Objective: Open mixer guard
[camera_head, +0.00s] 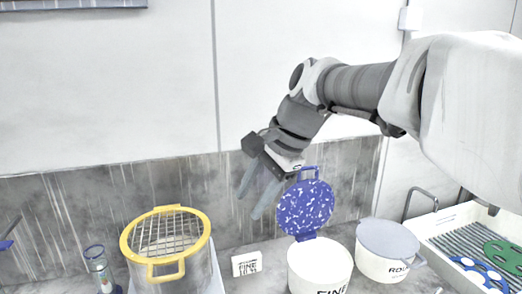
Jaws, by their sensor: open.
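The mixer guard (165,232) is a wire grid in a yellow ring with a yellow front handle. It lies across the top of a clear round vessel (200,272) at the lower left. My gripper (252,202) is open and empty, fingers pointing down and left. In the picture it is right of the guard and higher, apart from it. It is just left of a raised blue speckled lid (306,208); I cannot tell whether they touch.
The blue lid stands up behind a white pot (320,262) marked "FINE". A grey-lidded pot (385,268) and a white tray (428,237) with ribbed lining are at right. A small "FINE" card (245,264) stands mid-counter. A wall is behind.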

